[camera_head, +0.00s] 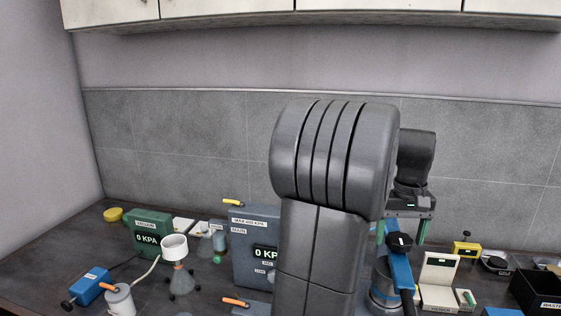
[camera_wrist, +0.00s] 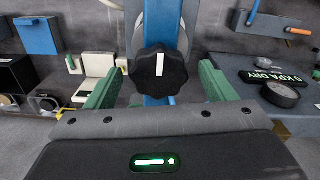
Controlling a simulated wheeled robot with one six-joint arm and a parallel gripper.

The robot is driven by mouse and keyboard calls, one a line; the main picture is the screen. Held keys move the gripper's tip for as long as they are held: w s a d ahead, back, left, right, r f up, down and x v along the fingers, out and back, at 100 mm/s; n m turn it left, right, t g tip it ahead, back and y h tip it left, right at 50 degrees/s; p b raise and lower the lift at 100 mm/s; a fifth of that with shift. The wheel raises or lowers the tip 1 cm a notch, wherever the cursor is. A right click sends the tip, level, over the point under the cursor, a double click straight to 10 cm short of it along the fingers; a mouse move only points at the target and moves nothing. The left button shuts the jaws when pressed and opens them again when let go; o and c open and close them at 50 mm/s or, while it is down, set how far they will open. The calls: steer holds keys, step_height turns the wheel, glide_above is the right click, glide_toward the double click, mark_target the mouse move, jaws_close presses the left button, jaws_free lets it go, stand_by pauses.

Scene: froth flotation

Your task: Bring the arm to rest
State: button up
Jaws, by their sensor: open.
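My gripper (camera_head: 401,236) is right of centre in the head view, behind my large grey arm link. In the wrist view its two green fingers (camera_wrist: 159,82) stand wide apart and hold nothing. A black knob (camera_wrist: 160,71) with a white mark, on an upright blue stand (camera_wrist: 161,20), appears between them with clear space on both sides. I cannot tell how deep the knob sits between the fingers. In the head view the knob (camera_head: 400,244) and blue stand (camera_head: 402,275) show just below the gripper. My arm is raised and bent over the bench.
A blue-grey box (camera_head: 240,245) reading 0 KPA stands left of my arm, with a green vacuum gauge (camera_head: 148,228) and a flask with a white funnel (camera_head: 174,247) farther left. A white device (camera_head: 439,270), a yellow block (camera_head: 466,249) and a black bin (camera_head: 537,288) stand at right.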

steer(key=m, duration=0.5)
steer(key=shift+m, duration=0.3)
steer(key=shift+r, duration=0.1)
stand_by(0.3)
